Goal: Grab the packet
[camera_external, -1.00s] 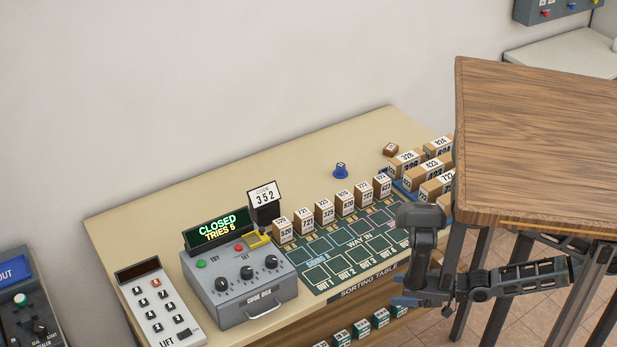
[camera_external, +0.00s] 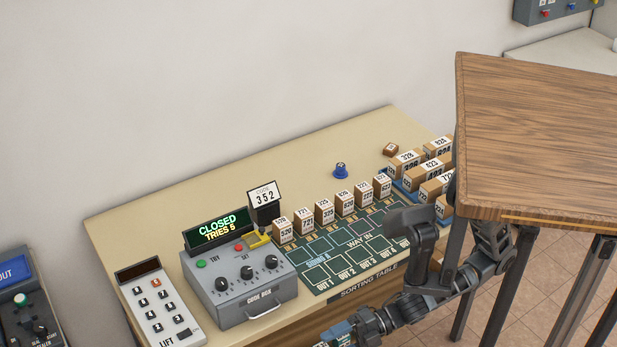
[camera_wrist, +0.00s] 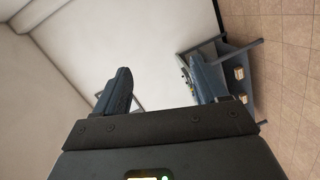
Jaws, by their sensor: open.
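Several brown packets with white number labels stand in a row along the back of the green sorting mat (camera_external: 318,279), among them packet 520 (camera_external: 283,231) and packet 323 (camera_external: 324,212). More numbered packets, such as packet 328 (camera_external: 404,162), sit on a blue tray at the table's right. Which one is the packet, I cannot tell. My gripper (camera_wrist: 163,88) is open, its two dark fingers apart with only pale wall between them. In the external view it is low at the front of the table, partly cut off by the picture's bottom edge, away from the packet row.
A lift keypad (camera_external: 160,310) is at left. A blue knob-like piece (camera_external: 341,171) stands behind the packets. A tall wooden table (camera_external: 540,140) hides the right end.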

